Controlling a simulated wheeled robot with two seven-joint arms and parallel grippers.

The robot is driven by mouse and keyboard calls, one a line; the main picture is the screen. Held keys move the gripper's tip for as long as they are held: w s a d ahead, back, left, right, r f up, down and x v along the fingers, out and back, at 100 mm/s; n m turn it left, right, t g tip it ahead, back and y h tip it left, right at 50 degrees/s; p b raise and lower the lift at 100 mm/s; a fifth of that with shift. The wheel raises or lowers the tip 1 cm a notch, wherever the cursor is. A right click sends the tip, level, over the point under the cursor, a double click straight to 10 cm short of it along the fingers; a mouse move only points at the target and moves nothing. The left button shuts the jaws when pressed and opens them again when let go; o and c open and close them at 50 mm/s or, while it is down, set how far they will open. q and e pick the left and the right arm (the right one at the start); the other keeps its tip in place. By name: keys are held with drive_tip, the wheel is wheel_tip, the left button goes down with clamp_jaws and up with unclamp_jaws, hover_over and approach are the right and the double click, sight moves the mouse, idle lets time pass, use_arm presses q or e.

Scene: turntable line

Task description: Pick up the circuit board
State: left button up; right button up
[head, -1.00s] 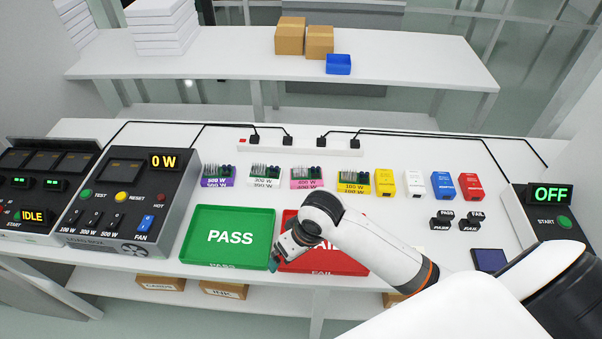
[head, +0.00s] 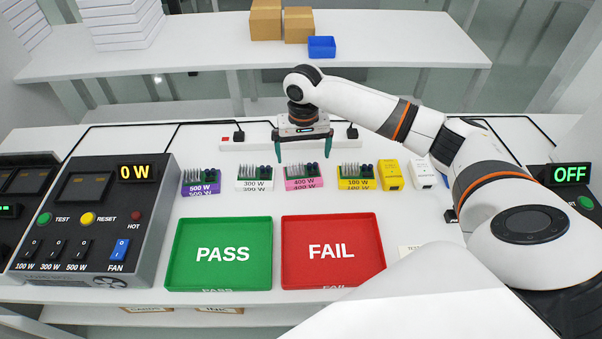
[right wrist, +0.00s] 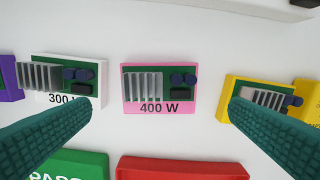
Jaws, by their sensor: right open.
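Several green circuit boards with grey fins and dark parts sit in a row on coloured, labelled holders. One circuit board (head: 302,170) rests on the pink 400 W holder (head: 304,185); in the right wrist view this board (right wrist: 178,78) lies centred between the fingers. Others sit on the purple 500 W (head: 201,189), white 300 W (head: 254,185) and yellow 100 W (head: 356,184) holders. My right gripper (head: 303,158) is open and empty, pointing down above the pink holder, with its teal fingers wide apart. My left gripper is not in view.
The green PASS tray (head: 222,282) and red FAIL tray (head: 332,281) lie in front of the row. A test box (head: 120,215) reading 0 W stands at left. A white power strip (head: 228,146) with cables runs behind. Yellow (head: 391,175) and white boxes stand at right.

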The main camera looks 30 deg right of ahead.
sight(303, 166)
drive_tip(key=shift+w+d+f+p, duration=0.1)
drive_tip(key=shift+w+f+p, duration=0.05)
drive_tip(key=shift+f, duration=1.6)
drive_tip(key=shift+w+d+f+p, duration=0.1)
drive_tip(key=shift+w+f+p, duration=0.05)
drive_tip(key=shift+f, duration=1.55)
drive_tip(key=c, duration=0.8)
